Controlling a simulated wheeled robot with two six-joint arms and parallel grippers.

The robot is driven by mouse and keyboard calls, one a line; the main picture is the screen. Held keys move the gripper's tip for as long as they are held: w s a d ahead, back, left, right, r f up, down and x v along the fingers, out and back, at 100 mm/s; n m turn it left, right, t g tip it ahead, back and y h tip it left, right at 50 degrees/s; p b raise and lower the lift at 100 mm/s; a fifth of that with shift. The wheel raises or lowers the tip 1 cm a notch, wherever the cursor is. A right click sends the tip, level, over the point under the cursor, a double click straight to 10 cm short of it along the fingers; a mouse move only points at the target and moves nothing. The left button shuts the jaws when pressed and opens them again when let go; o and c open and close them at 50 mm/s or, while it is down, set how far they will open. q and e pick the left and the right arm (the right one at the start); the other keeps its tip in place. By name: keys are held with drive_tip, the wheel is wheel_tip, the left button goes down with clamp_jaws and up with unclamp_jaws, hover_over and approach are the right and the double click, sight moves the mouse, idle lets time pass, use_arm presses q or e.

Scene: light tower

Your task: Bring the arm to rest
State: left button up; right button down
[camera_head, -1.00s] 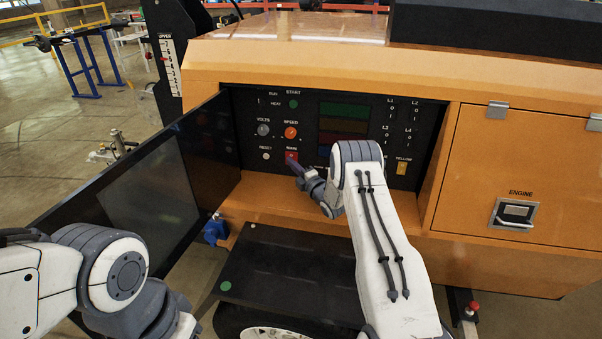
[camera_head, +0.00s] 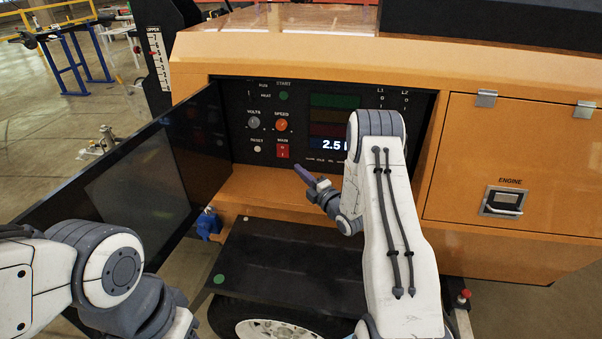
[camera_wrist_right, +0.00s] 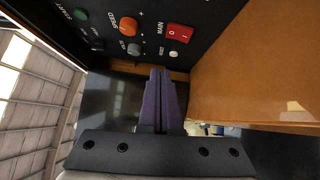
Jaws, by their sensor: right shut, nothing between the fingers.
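My right gripper (camera_head: 302,174) is in front of the black control panel (camera_head: 240,131), below and right of the red MAIN switch (camera_head: 282,151), and apart from it. Its fingers are shut with nothing between them. The right wrist view shows the shut purple fingers (camera_wrist_right: 161,85) pointing toward the panel, with the red switch (camera_wrist_right: 179,33) beyond them. My right forearm hides the panel's right part. My left arm shows at the lower left, but its gripper is out of view.
The open black panel door (camera_head: 150,180) stands left of the panel. The orange cabinet (camera_head: 450,60) has a closed ENGINE hatch (camera_head: 515,170) at right. A lit display (camera_head: 329,145) reads about 2.5, partly hidden. A black fender (camera_head: 280,262) lies below my right gripper.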

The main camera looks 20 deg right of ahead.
drive_tip(key=w+a+r+m+g, duration=0.1)
drive_tip(key=a+r+m+g, duration=0.1)
drive_tip(key=a, duration=0.4)
drive_tip(key=w+a+r+m+g, duration=0.1)
drive_tip(key=a+r+g, duration=0.2)
drive_tip(key=a, duration=0.4)
drive_tip(key=s+a+r+m+g, duration=0.3)
drive_tip(key=s+a+m+g, duration=0.15)
drive_tip(key=s+a, duration=0.55)
drive_tip(key=s+a+r+m+g, duration=0.1)
drive_tip(key=s+m+g, duration=0.1)
drive_tip(key=s, duration=0.9)
drive_tip(key=s+a+r+m+g+h, duration=0.1)
drive_tip(key=s+g, duration=0.3)
drive_tip(key=s, duration=0.7)
drive_tip(key=s+a+r+m+g+h+p, duration=0.1)
drive_tip(key=s+a+m+g, duration=0.1)
drive_tip(key=s, duration=1)
drive_tip(key=shift+a+r+m+g, duration=0.15)
drive_tip(key=shift+r+m+g, duration=0.05)
drive_tip(key=shift+m+g, duration=0.2)
